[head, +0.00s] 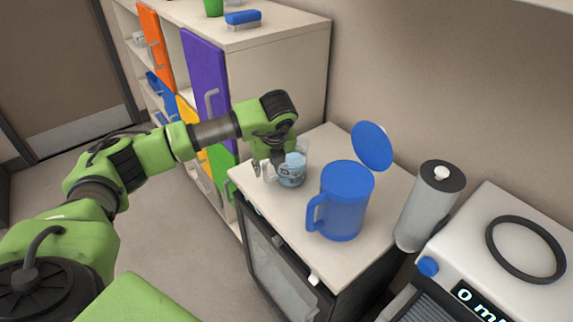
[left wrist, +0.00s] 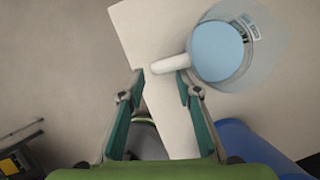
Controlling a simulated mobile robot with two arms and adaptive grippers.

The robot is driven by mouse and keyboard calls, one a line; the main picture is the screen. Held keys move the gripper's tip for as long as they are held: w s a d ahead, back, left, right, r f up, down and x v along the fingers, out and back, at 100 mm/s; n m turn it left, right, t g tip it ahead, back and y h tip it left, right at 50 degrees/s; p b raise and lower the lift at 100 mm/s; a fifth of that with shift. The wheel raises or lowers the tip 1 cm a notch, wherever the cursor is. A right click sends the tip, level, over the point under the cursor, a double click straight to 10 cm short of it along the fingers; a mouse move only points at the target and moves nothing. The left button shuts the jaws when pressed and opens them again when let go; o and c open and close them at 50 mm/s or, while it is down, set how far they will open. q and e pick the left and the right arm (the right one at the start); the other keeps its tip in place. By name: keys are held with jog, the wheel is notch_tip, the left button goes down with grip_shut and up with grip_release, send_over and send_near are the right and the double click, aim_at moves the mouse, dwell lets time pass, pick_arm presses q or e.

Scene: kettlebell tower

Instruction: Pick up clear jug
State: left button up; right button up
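The clear jug (head: 292,174) stands on the small white-topped counter, holding something light blue. In the left wrist view the jug (left wrist: 222,52) is at the upper right, with its white handle (left wrist: 170,65) pointing left. My left gripper (head: 262,169) is beside the jug on its handle side. In the left wrist view the gripper (left wrist: 160,83) has its two teal-padded fingers apart, with the handle at or just beyond the fingertips. Nothing is visibly clamped; the exact depth is hard to tell. My right gripper is not in view.
A blue pitcher (head: 341,205) with a raised round lid (head: 372,146) stands close to the jug. A grey cylinder (head: 428,207) and a white appliance (head: 497,265) are farther right. A shelf unit with coloured doors (head: 206,90) is behind my arm. The counter (head: 375,178) has bare space behind the jug.

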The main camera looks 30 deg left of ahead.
aim_at(266, 173)
pick_arm(q)
jog(key=x, duration=0.1)
jog(key=p+x, duration=0.2)
jog(key=x, duration=0.1)
jog(key=shift+s+a+f, duration=0.15)
jog(key=shift+s, duration=0.1)
jog(key=shift+w+f, duration=0.1)
jog(key=shift+f, duration=0.05)
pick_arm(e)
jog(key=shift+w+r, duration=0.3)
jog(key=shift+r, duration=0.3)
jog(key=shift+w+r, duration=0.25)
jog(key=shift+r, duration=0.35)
pick_arm(q)
grip_shut()
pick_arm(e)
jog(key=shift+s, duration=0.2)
pick_arm(q)
jog(key=shift+w, duration=0.1)
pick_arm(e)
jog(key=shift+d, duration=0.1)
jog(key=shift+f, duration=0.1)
